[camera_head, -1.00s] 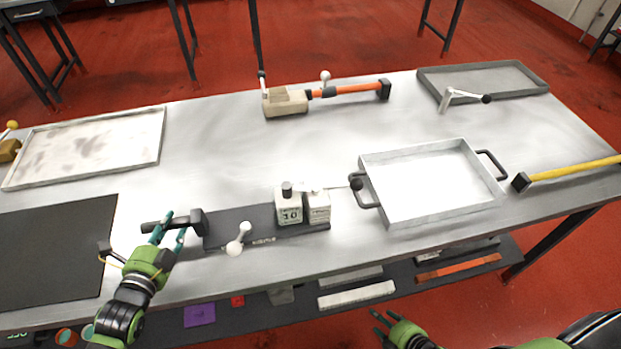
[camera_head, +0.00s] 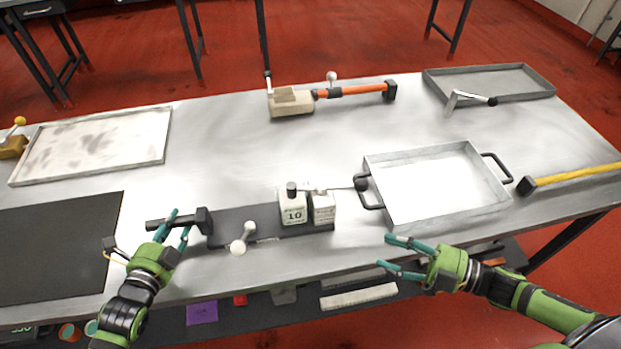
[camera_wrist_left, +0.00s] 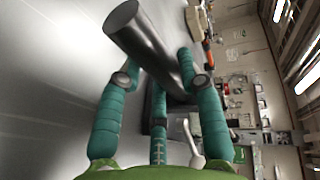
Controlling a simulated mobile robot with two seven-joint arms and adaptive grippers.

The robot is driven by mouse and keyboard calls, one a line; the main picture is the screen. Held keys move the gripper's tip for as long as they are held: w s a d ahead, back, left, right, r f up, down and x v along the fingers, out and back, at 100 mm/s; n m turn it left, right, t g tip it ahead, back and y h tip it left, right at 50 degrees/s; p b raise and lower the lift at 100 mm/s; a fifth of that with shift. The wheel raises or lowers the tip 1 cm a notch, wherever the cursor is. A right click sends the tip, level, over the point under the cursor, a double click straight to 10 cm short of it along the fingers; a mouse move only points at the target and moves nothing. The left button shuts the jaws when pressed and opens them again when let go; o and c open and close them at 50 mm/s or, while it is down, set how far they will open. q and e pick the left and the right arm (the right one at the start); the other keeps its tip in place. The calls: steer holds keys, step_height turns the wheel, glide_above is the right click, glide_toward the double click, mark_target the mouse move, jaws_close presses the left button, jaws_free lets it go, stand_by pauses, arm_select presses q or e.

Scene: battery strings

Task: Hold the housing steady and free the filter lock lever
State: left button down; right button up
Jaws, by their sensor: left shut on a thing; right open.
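The housing (camera_head: 262,221) is a long dark grey block lying near the table's front edge. A dark bar handle (camera_head: 165,224) sticks out from its left end. My left gripper (camera_head: 177,229) is shut on this handle; in the left wrist view the teal fingers lie around the dark bar (camera_wrist_left: 155,45). A short lever with a white ball (camera_head: 240,246) is at the housing's front side. A thin lever with a dark knob (camera_head: 361,184) reaches right from the white blocks. I cannot tell which is the filter lock lever. My right gripper (camera_head: 387,252) is open and empty at the table's front edge, right of the housing.
White blocks, one marked 10 (camera_head: 293,210), stand at the housing's right end. A metal tray with handles (camera_head: 440,219) is close to the right. A yellow-handled tool (camera_head: 575,176) lies far right. An orange-handled tool (camera_head: 350,91) lies behind. The table middle is clear.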

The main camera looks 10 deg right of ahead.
mark_target(362, 184)
steer(key=w+d+r+m+t+h, duration=0.1)
steer(key=w+d+r+m+t, duration=0.1)
steer(key=w+d+r+m, duration=0.55)
steer(key=shift+m, duration=0.75)
steer(key=w+a, duration=0.2)
steer(key=a, duration=0.1)
steer(key=w+a+f, duration=0.1)
steer(key=a, duration=0.3)
steer(key=w+a+f, duration=0.1)
steer(key=w+a, duration=0.1)
steer(key=a, duration=0.2)
steer(key=shift+w+a, duration=0.1)
steer(key=shift+w, duration=0.2)
jaws_close()
